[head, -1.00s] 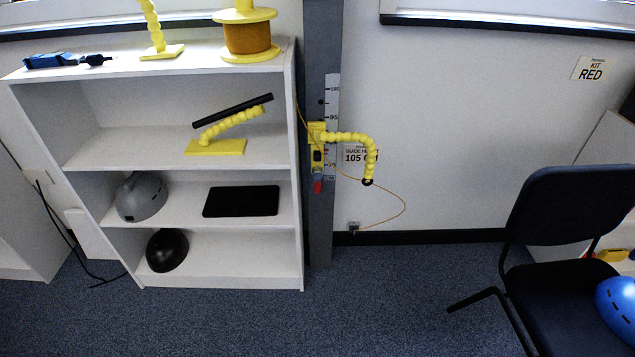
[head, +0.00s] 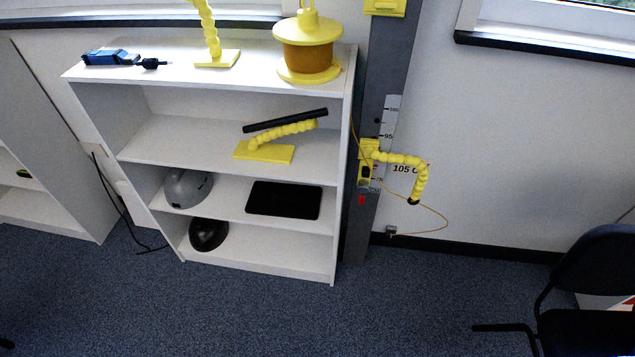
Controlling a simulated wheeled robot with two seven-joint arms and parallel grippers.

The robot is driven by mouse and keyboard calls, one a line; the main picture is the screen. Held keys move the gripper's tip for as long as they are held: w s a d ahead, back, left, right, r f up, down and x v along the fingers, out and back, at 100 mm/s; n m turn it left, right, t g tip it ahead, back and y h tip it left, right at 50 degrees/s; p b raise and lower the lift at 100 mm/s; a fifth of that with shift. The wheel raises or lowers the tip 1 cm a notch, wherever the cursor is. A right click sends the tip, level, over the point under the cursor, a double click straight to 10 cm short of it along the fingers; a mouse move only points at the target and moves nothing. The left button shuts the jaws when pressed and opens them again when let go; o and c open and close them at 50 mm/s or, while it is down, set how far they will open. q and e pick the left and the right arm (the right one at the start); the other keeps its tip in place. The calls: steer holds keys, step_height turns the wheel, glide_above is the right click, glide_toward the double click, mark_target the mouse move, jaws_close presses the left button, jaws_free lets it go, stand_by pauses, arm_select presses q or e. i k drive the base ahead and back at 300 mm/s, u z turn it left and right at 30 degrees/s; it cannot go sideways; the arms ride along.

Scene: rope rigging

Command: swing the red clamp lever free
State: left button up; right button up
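The red clamp lever (head: 361,199) is a small red piece low on the grey post (head: 357,230), just under a yellow clamp bracket (head: 367,165). It is small in the head view, and its exact angle is hard to tell. A yellow segmented arm (head: 413,170) reaches out to the right from the bracket and bends down to a dark tip. A thin rope (head: 440,216) hangs from the post and loops by that tip to a small grey block (head: 391,231) by the wall. Neither of my grippers is in view.
A white shelf unit (head: 225,267) stands directly left of the post, holding a spool (head: 307,50), helmets, a black tablet and segmented stands. A dark chair (head: 600,270) is at the right. Blue carpet (head: 400,310) is clear in front.

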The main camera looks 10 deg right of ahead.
mark_target(363, 188)
steer(key=z, duration=0.05)
steer(key=i, duration=1.25)
steer(key=z, duration=0.65)
